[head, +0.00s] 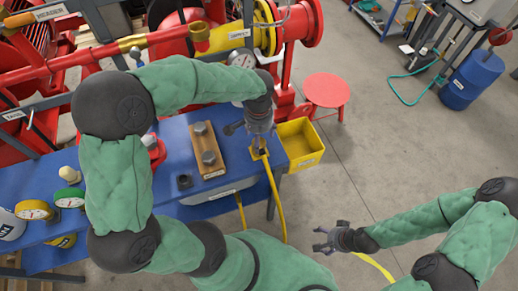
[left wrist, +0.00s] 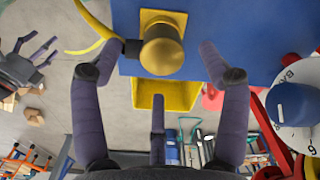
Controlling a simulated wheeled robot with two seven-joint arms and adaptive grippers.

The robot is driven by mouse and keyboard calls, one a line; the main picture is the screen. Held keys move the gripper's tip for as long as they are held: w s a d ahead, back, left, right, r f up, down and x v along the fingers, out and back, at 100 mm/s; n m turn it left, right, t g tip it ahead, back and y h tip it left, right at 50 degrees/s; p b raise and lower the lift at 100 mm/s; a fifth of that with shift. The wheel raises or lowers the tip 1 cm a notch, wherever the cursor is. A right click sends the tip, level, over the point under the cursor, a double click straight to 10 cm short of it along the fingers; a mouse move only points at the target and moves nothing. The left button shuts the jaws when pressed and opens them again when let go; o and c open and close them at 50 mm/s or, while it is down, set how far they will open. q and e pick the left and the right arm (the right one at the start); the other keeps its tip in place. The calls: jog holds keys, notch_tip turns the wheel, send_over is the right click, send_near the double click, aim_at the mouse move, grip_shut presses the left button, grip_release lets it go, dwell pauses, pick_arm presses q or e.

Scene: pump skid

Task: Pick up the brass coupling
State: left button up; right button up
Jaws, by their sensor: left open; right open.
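The brass coupling (left wrist: 162,50) shows in the left wrist view as a round brass piece on a yellow square plate, with a black fitting and yellow hose beside it. It sits at the edge of the blue bench top (left wrist: 235,25). In the head view my left gripper (head: 259,130) is over the bench's right corner and mostly hides the coupling there. In the left wrist view its open fingers lie to either side of the coupling, with a gap visible; I cannot tell the remaining distance. My right gripper (head: 328,238) is open and empty, over the floor, away from the bench.
A yellow bin (head: 303,155) hangs beside the bench's right edge. A wooden block (head: 208,163) with two bolts lies left of my left gripper. Red pipework (head: 110,50) runs behind. A red stool (head: 326,90) stands beyond the bin. Open floor lies to the right.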

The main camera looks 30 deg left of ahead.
pick_arm(q)
notch_tip(320, 180, down, 4)
jog(key=shift+w+f+b, duration=0.1)
jog(key=shift+w+b, duration=0.05)
jog(key=shift+b, duration=0.5)
jog(key=c, duration=1.4)
jog(key=shift+r, duration=0.2)
notch_tip(320, 180, up, 4)
jog(key=shift+f+p, duration=0.15)
jog(key=shift+p, duration=0.85)
jog(key=s+d+r+p, duration=0.1)
jog(key=s+r, duration=0.2)
jog(key=s, duration=0.1)
jog(key=s+d+r+p, duration=0.1)
jog(key=s+r, duration=0.2)
jog(key=s, duration=0.2)
jog(key=s+d+r+p, duration=0.1)
jog(key=s+r+p, duration=0.1)
jog(key=s+r, duration=0.1)
jog(key=shift+s+d+r, duration=0.1)
jog(key=shift+s+d, duration=0.1)
jog(key=shift+s, duration=0.6)
jog(key=shift+w, duration=0.1)
